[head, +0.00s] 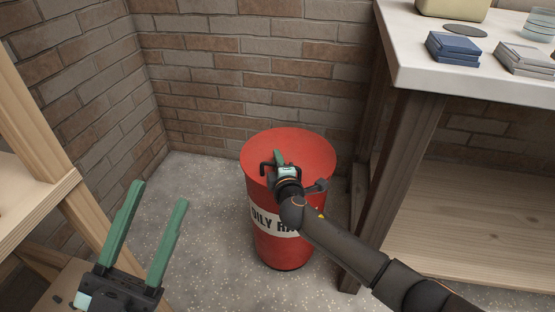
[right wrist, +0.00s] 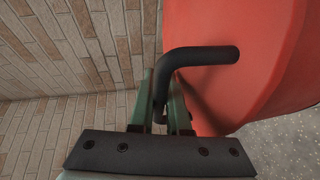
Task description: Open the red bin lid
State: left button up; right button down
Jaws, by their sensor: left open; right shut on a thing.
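The red bin (head: 270,240) stands on the floor near the brick corner, with a white label that partly reads "OILY". Its round red lid (head: 305,150) looks closed and level. A black bent handle (head: 266,166) shows at the lid's front left; it is large in the right wrist view (right wrist: 205,56). My right gripper (head: 280,160) is at the lid and shut on the handle, with its green fingers (right wrist: 163,110) on either side of the bar. My right arm hides part of the bin's front and label. My left gripper (head: 152,222) is open and empty, left of the bin.
A white-topped table (head: 415,60) with blue (head: 453,47) and grey (head: 525,58) stacks stands at right; its wooden leg is close to the bin. A wooden shelf frame (head: 50,200) stands at left. Brick walls are behind the bin. Speckled floor (head: 205,200) is clear left of it.

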pick_arm(q)
notch_tip(320, 180, up, 14)
jog(key=a+p, duration=0.2)
jog(key=p, duration=1.1)
jog(key=w+f+n+g+y+p, duration=0.2)
jog(key=w+f+n+y, duration=0.1)
jog(key=f, duration=0.7)
jog(key=w+a+f+n+g+y+p, duration=0.1)
jog(key=w+f+n+g+y+p, duration=0.1)
jog(key=f+y, duration=0.5)
jog(key=shift+w+a+f+n+g+p, duration=0.3)
jog(key=shift+w+f+n+g, duration=0.35)
jog(key=shift+f+n, duration=0.9)
pick_arm(e)
jog(key=w+d+r+m+g, duration=0.1)
jog(key=w+r+g, duration=0.3)
jog(key=r, duration=0.8)
jog(key=shift+w+d, duration=0.6)
jog(key=shift+w, duration=0.6)
pick_arm(q)
jog(key=shift+d+f, duration=0.1)
pick_arm(e)
jog(key=c, duration=0.9)
grip_release()
